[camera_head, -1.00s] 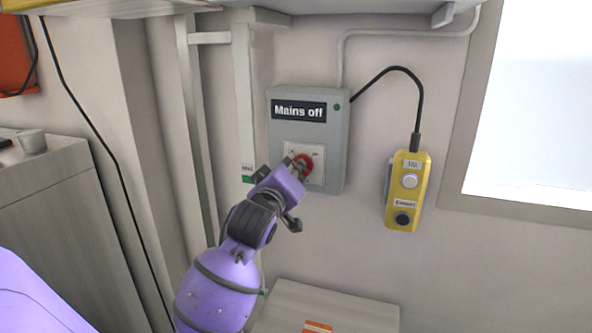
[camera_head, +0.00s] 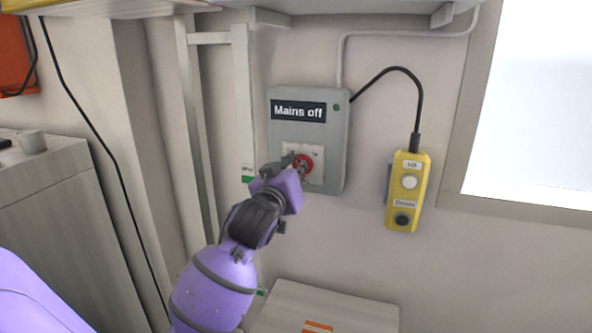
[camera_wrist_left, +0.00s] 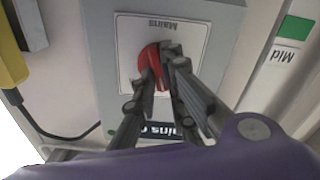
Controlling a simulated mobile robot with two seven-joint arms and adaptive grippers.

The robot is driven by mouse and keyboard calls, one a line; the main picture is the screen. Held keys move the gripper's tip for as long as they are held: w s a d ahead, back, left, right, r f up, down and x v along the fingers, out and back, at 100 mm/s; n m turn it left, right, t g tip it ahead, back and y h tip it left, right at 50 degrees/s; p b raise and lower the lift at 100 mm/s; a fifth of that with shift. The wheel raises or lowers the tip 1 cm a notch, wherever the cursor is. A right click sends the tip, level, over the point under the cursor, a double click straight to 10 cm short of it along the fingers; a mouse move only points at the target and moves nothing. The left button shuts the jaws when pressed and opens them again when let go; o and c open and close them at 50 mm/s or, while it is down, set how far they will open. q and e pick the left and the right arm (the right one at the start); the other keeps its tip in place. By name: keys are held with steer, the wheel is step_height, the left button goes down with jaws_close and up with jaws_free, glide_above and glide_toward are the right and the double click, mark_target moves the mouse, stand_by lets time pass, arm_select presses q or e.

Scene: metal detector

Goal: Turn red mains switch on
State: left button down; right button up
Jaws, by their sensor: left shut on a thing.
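The red mains switch (camera_head: 304,163) is a round red knob on a white plate on the front of a grey wall box (camera_head: 337,150). The box carries a black sign (camera_head: 299,111) reading "Mains off". My left gripper (camera_head: 296,168) is at the knob and partly covers it from the lower left. In the left wrist view its fingers (camera_wrist_left: 163,82) are closed on the red knob (camera_wrist_left: 149,60), one on each side of its grip. The right gripper does not show.
A yellow pendant control (camera_head: 409,190) with two buttons hangs on a black cable right of the box. Upright metal posts (camera_head: 245,100) stand left of it. A pale cabinet top (camera_head: 335,303) is below. A cup (camera_head: 32,141) stands on a cabinet at far left.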

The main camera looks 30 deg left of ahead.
arm_select(q)
steer(key=m, duration=1.2)
steer(key=shift+d+f, duration=0.1)
steer(key=shift+d, duration=0.15)
steer(key=shift+m, duration=0.3)
steer(key=c, duration=1.8)
jaws_free()
steer(key=v, duration=1.2)
steer(key=shift+w, duration=0.1)
